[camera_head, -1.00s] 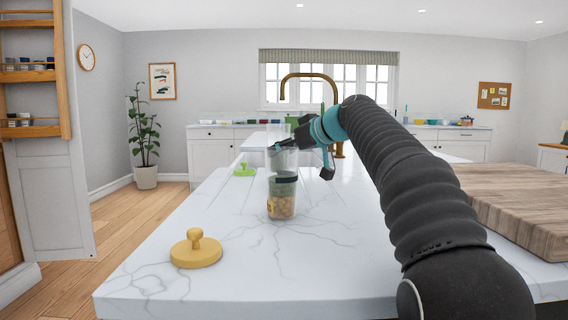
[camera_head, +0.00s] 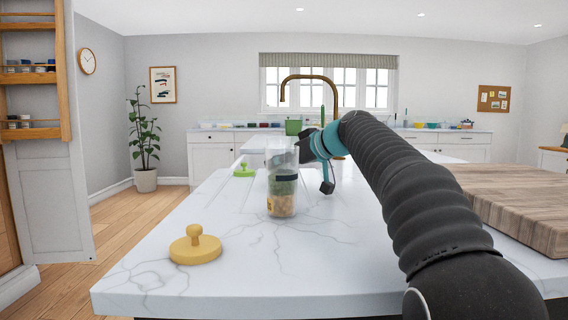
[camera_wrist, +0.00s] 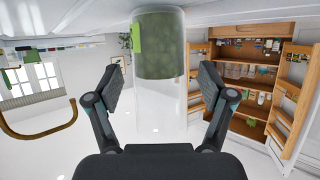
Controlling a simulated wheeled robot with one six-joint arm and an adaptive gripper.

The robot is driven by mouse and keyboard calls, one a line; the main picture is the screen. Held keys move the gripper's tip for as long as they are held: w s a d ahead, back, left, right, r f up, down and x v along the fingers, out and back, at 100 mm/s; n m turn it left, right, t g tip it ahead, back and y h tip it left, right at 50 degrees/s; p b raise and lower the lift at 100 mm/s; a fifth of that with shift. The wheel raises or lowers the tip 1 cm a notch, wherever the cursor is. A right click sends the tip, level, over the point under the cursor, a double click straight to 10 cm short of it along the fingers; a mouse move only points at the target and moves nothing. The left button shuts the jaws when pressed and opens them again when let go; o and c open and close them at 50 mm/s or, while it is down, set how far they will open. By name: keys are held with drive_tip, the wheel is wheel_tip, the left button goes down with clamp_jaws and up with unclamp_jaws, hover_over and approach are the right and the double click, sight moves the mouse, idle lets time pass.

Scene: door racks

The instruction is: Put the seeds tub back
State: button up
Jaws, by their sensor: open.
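A clear tub (camera_head: 282,205) stands upright on the white marble counter (camera_head: 240,262), with green contents above tan-yellow ones and a dark label. I cannot read the label or tell whether this is the seeds tub. My gripper (camera_head: 300,152) is beside its upper part, at its right in the head view. In the wrist view, turned upside down, my gripper (camera_wrist: 160,86) is open, its fingers on either side of a clear cylinder (camera_wrist: 158,60) with green contents. Contact is not clear. Door racks (camera_head: 32,76) with small jars are at the far left.
A yellow knobbed lid (camera_head: 195,250) lies front left on the counter, and a green lid (camera_head: 244,171) farther back. A wooden board (camera_head: 515,205) is at right. A cupboard with shelves and a door rack (camera_wrist: 280,95) shows in the wrist view. The front middle counter is clear.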

drive_tip(key=shift+r, duration=0.1)
drive_tip(key=shift+s+d+r, duration=0.1)
drive_tip(key=shift+r, duration=0.05)
drive_tip(key=v, duration=1.1)
drive_tip(key=shift+s+d, duration=0.25)
drive_tip(key=shift+s, duration=0.05)
